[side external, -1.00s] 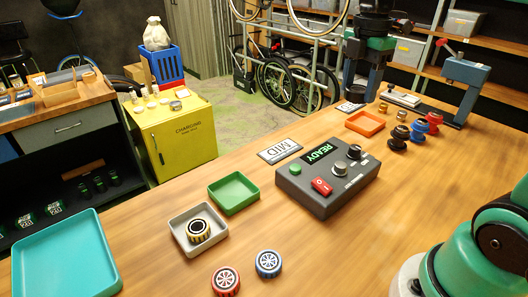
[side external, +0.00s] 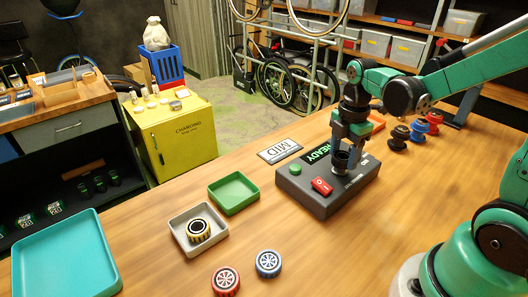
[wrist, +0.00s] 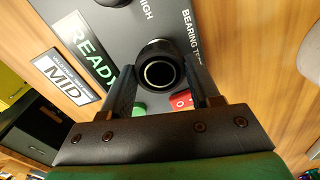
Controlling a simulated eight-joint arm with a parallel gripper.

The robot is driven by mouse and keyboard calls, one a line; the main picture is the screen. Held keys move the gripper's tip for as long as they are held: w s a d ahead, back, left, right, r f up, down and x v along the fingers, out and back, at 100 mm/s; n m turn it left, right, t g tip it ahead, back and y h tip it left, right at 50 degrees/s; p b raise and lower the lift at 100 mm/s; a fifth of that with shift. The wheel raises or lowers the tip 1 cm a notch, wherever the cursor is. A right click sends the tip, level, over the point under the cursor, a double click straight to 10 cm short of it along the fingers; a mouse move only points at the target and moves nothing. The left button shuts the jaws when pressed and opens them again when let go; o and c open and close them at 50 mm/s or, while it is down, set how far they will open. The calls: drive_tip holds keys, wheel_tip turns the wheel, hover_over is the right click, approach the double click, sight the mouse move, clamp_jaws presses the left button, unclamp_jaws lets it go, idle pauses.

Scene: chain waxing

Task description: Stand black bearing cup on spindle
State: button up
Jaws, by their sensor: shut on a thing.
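My gripper (side external: 346,150) is over the dark grey bearing tester box (side external: 310,198). In the wrist view my gripper (wrist: 163,90) is shut on the black bearing cup (wrist: 158,70), a dark round piece with a pale ring inside, one finger on each side. The cup is upright, with its open face toward the wrist camera. It is at the spot of the box's silver spindle. The spindle is hidden by the cup and fingers, so I cannot tell whether the cup sits on it or just above.
The box has a green button (side external: 295,169) and a red switch (side external: 321,187) close to my fingers. Black (side external: 398,137), blue (side external: 421,126) and red (side external: 435,118) pieces stand behind at right. A grey tray (side external: 181,243) and a green tray (side external: 233,206) lie left.

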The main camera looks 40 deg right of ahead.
sight(343, 155)
drive_tip(key=shift+f, duration=0.15)
drive_tip(key=o, duration=1.3)
drive_tip(key=shift+c, duration=0.2)
wheel_tip(343, 155, up, 12)
drive_tip(key=s+a+f+m+t, duration=0.1)
drive_tip(key=a+f+m+t, duration=0.4)
drive_tip(key=m, duration=1)
drive_tip(key=shift+a+m+t, duration=0.4)
drive_tip(key=shift+a+t, duration=0.7)
drive_tip(key=shift+a, duration=1.15)
drive_tip(key=shift+f, duration=0.1)
